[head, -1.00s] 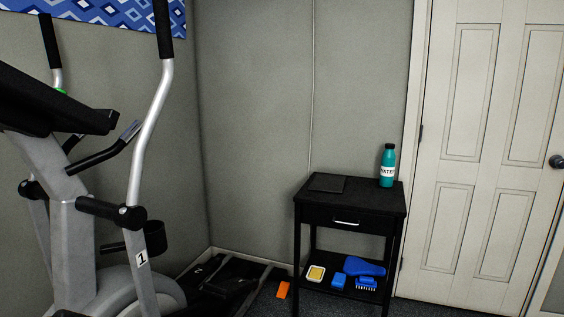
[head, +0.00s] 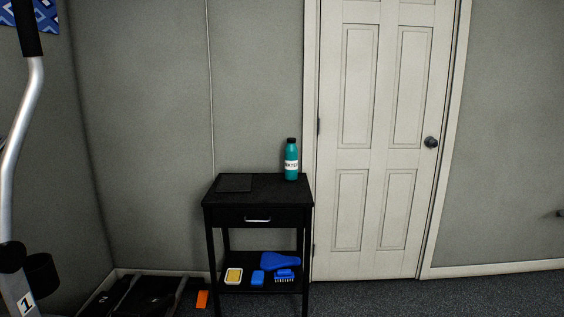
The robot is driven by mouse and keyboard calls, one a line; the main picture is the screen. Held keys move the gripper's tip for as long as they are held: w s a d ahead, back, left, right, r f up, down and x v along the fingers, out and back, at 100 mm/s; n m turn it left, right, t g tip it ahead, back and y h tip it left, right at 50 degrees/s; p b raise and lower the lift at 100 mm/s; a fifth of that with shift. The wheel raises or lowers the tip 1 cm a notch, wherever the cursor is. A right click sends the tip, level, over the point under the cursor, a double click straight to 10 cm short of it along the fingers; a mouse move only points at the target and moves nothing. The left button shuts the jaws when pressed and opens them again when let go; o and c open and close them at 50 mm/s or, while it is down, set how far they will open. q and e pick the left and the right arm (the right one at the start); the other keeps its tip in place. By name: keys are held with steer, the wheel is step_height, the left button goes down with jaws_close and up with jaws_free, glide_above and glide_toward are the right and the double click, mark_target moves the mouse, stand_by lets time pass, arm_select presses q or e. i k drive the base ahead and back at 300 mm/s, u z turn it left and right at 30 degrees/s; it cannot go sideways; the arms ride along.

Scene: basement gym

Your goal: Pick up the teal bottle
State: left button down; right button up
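The teal bottle (head: 291,160) has a black cap and a white label with dark lettering. It stands upright on the top of a small black side table (head: 262,187), toward the back right corner. Neither of my grippers shows in the head view.
A flat dark item (head: 234,183) lies on the tabletop left of the bottle. The lower shelf holds a yellow-and-white item (head: 234,276) and blue brushes (head: 281,261). An exercise machine (head: 22,150) stands at left, an orange object (head: 202,299) on the floor. A white door (head: 380,150) is behind, right.

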mark_target(291, 150)
steer(key=u, duration=0.25)
steer(key=i, duration=1.85)
steer(key=u, duration=0.25)
